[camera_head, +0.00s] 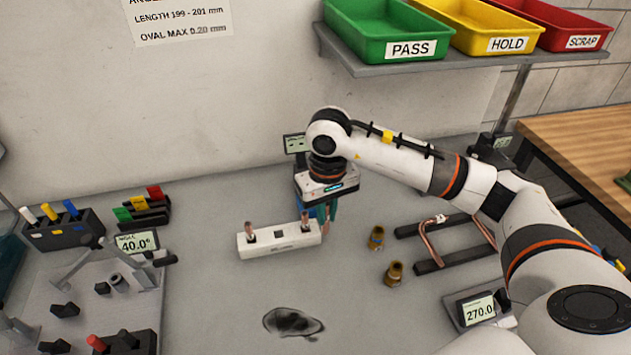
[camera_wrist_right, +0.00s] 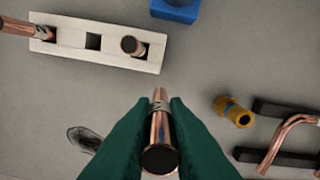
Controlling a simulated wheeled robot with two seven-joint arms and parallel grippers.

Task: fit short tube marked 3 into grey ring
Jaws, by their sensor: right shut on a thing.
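My right gripper (camera_head: 325,215) has its green fingers closed around a short copper tube (camera_wrist_right: 160,130), held above the grey table beside a white block. In the right wrist view the gripper (camera_wrist_right: 160,125) shows the tube between its fingers, its dark end facing the camera and a pale band near its far end. No number is readable on it. A blue holder (camera_wrist_right: 176,14) with a dark round top shows at that view's upper edge, apart from the tube. I cannot tell whether it carries the grey ring. My left gripper is not in view.
The white block (camera_head: 266,246) has two copper tubes standing in it and an empty middle hole (camera_wrist_right: 93,41). Two brass fittings (camera_head: 376,238) and a black rack (camera_head: 429,266) with bent tube lie right. A metal fixture stands left. The front middle table is clear except for a dark stain (camera_head: 293,322).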

